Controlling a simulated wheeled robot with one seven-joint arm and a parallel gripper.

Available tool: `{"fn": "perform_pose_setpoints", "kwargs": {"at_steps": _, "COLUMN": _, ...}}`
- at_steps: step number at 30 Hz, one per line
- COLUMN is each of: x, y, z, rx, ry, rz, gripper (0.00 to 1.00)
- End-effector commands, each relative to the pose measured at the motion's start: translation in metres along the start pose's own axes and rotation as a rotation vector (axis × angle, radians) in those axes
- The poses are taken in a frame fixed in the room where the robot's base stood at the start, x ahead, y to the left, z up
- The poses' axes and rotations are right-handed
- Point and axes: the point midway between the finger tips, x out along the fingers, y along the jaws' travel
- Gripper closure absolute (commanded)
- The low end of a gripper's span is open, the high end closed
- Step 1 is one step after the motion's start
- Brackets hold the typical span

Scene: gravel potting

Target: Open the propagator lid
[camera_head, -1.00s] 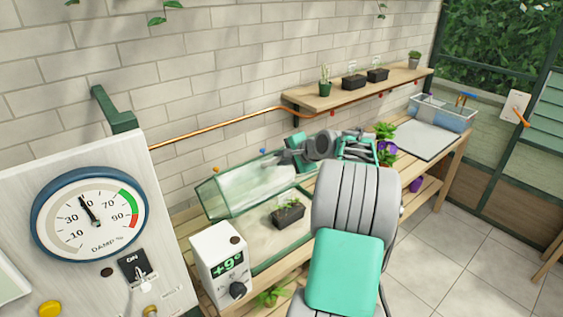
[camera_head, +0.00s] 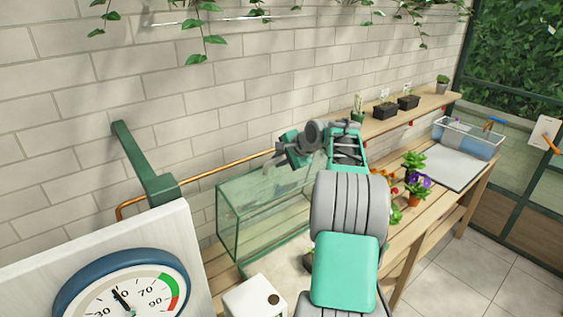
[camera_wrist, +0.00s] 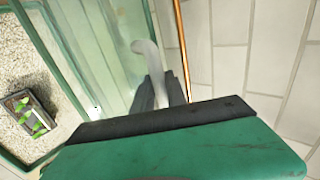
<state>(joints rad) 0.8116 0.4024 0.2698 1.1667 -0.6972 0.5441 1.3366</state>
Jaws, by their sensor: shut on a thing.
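The propagator is a green-framed glass box on the bench. Its glass lid (camera_head: 255,205) is tilted up steeply towards the wall, and it also shows in the wrist view (camera_wrist: 105,45). My gripper (camera_head: 285,158) is at the lid's upper edge. In the wrist view, the dark fingers (camera_wrist: 158,92) are shut on the pale curved lid handle (camera_wrist: 148,58). Below, a black tray of green seedlings (camera_wrist: 30,115) sits on pale gravel (camera_wrist: 20,75) inside the base. My arm hides part of the lid and base in the head view.
A copper pipe (camera_head: 205,173) runs along the brick wall behind the lid. A shelf (camera_head: 395,122) holds small pots. Flowering plants (camera_head: 415,185) stand right of my arm. A white control box (camera_head: 255,297) and damp gauge (camera_head: 122,290) are nearer.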

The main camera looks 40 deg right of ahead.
Motion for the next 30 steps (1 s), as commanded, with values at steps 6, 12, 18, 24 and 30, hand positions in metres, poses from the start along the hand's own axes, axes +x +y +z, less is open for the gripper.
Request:
{"fn": "perform_pose_setpoints", "kwargs": {"at_steps": 6, "x": 0.0009, "y": -0.0032, "z": 0.0005, "rx": -0.003, "ry": 0.004, "rz": -0.003, "gripper": 1.00}}
{"fn": "perform_pose_setpoints", "kwargs": {"at_steps": 12, "x": 0.0010, "y": -0.0037, "z": 0.0013, "rx": -0.004, "ry": 0.003, "rz": -0.004, "gripper": 0.81}}
{"fn": "perform_pose_setpoints", "kwargs": {"at_steps": 18, "x": 0.0019, "y": -0.0036, "z": 0.0032, "rx": -0.005, "ry": -0.001, "rz": -0.003, "gripper": 0.65}}
{"fn": "perform_pose_setpoints", "kwargs": {"at_steps": 24, "x": 0.0022, "y": -0.0030, "z": 0.0036, "rx": -0.004, "ry": -0.002, "rz": -0.002, "gripper": 0.61}}
{"fn": "perform_pose_setpoints", "kwargs": {"at_steps": 30, "x": -0.0063, "y": -0.0024, "z": 0.0018, "rx": -0.004, "ry": 0.001, "rz": -0.004, "gripper": 0.61}}
